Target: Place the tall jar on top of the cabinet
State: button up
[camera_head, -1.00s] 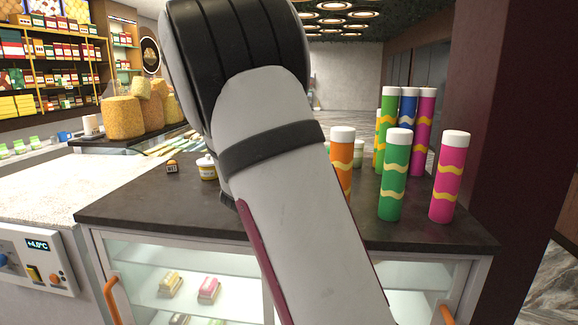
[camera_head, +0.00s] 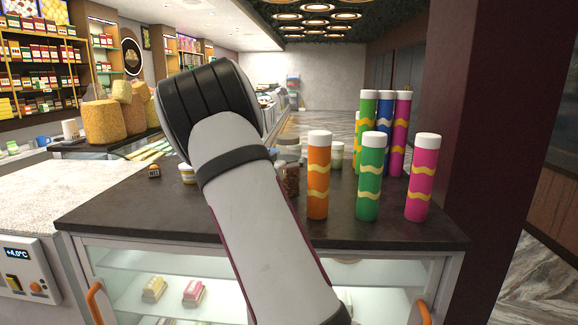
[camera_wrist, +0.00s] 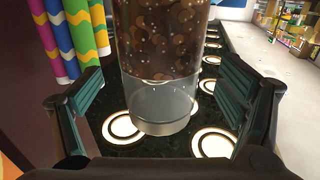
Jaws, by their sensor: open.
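The tall jar (camera_head: 292,182), clear with brown round contents, shows partly from behind my arm in the head view, over the dark top of the cabinet (camera_head: 130,205). Whether its base touches the top is hidden. In the wrist view, which looks upside down, the jar (camera_wrist: 160,45) is upright between the fingers of my gripper (camera_wrist: 162,78). The fingers are open, with a visible gap on each side of the jar. Its clear end is toward the bottom of that picture. My gripper is hidden behind my arm in the head view.
Orange (camera_head: 318,178), green (camera_head: 370,180) and pink (camera_head: 420,180) tubes stand right of the jar, with several more behind. A small tub (camera_head: 187,174) and an orange-black item (camera_head: 154,171) are left. The front left top is clear. A dark pillar (camera_head: 465,130) rises at right.

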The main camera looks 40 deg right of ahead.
jog(key=shift+x, duration=1.55)
jog(key=c, duration=1.8)
jog(key=shift+r, duration=0.15)
jog(key=shift+c, duration=0.4)
